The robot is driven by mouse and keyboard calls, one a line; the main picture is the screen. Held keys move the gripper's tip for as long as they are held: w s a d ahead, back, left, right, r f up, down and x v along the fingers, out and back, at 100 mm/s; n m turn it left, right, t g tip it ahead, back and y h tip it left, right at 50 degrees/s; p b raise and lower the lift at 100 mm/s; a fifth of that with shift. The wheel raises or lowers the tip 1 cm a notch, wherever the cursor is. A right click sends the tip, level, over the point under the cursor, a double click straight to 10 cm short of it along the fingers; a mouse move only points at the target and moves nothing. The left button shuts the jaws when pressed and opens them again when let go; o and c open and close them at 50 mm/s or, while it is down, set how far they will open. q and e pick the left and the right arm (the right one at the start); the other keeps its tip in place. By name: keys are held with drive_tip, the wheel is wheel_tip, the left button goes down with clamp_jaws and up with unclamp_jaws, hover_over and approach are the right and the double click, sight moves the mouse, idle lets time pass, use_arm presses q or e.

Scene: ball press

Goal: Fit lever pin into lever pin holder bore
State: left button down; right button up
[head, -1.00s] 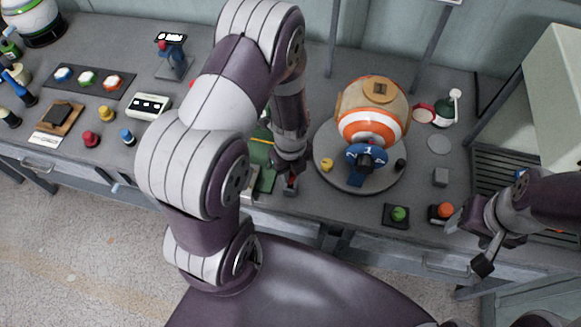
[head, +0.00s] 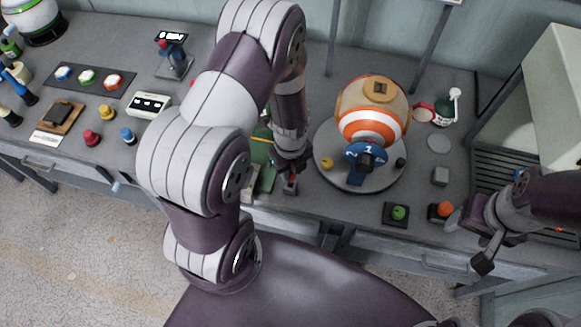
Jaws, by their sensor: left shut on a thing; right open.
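My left gripper (head: 291,174) points down near the front of the table, left of the round plate. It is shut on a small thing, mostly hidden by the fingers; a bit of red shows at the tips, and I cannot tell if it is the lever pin. A small grey block (head: 290,189) sits directly below the fingertips and may be the lever pin holder; its bore does not show. I cannot tell whether the held thing touches it. My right gripper (head: 469,243) is open and empty at the table's front right edge.
An orange and white striped ball device (head: 372,126) with a blue numbered part (head: 362,160) stands on a round grey plate (head: 331,177). A green board (head: 262,155) is partly behind my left arm.

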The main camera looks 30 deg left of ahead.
sight(291, 182)
use_arm(q)
drive_tip(key=shift+p, duration=0.3)
idle(0.5)
drive_tip(key=shift+f+b, duration=1.8)
drive_tip(key=shift+f, duration=0.6)
drive_tip(key=c, duration=0.8)
unclamp_jaws()
drive_tip(key=shift+r, duration=0.2)
wheel_tip(291, 182, up, 12)
drive_tip(key=shift+r, duration=0.25)
